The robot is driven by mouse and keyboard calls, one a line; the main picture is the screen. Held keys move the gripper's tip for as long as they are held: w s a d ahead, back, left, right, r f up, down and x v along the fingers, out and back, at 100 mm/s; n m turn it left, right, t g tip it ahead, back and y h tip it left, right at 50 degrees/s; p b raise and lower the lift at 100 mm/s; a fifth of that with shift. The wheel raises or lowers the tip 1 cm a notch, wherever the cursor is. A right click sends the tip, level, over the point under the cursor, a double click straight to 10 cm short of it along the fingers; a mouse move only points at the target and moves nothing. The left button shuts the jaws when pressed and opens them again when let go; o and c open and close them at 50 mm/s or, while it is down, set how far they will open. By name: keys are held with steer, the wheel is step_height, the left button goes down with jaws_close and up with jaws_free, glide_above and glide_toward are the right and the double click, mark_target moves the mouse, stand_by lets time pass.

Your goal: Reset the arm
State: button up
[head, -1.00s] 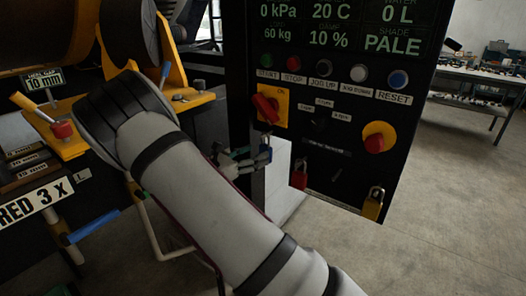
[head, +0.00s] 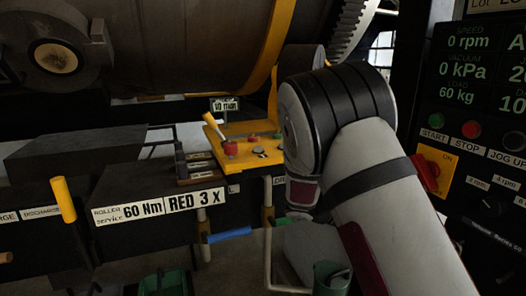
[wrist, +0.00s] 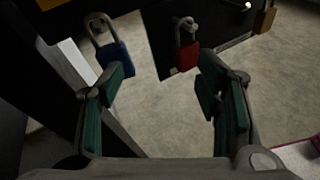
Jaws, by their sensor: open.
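My arm (head: 375,190) fills the right half of the head view, bent at a dark banded joint. My gripper (wrist: 165,95) shows in the wrist view, with green-padded fingers spread wide and pale floor between them. It holds nothing. A blue padlock (wrist: 115,60) hangs just beyond the left fingertip; I cannot tell whether they touch. A red padlock (wrist: 187,50) hangs beyond the gap, nearer the right finger.
The black control panel (head: 490,215) with its yellow ON switch (head: 434,168) stands close to the right of my arm. A yellow shelf (head: 245,150) and a labelled bench front (head: 150,205) lie to the left. A brass padlock (wrist: 265,18) hangs at upper right in the wrist view.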

steer(key=s+a+r+m+t+y, duration=0.2)
steer(key=s+a+r+m+y, duration=0.2)
steer(key=s, duration=0.4)
steer(key=s+a+r+m+t+y, duration=0.2)
steer(key=s+a+r+m+y, duration=0.2)
steer(key=s, duration=0.5)
steer(key=s+a+r+m+t+y, duration=0.2)
steer(key=s+a+r+m+y, duration=0.2)
steer(key=s, duration=0.5)
steer(key=a+m+y, duration=0.1)
steer(key=m+y, duration=0.1)
steer(key=m, duration=0.1)
steer(key=shift+s+a+r+y, duration=0.2)
steer(key=shift+a+y, duration=0.1)
steer(key=shift+y, duration=0.1)
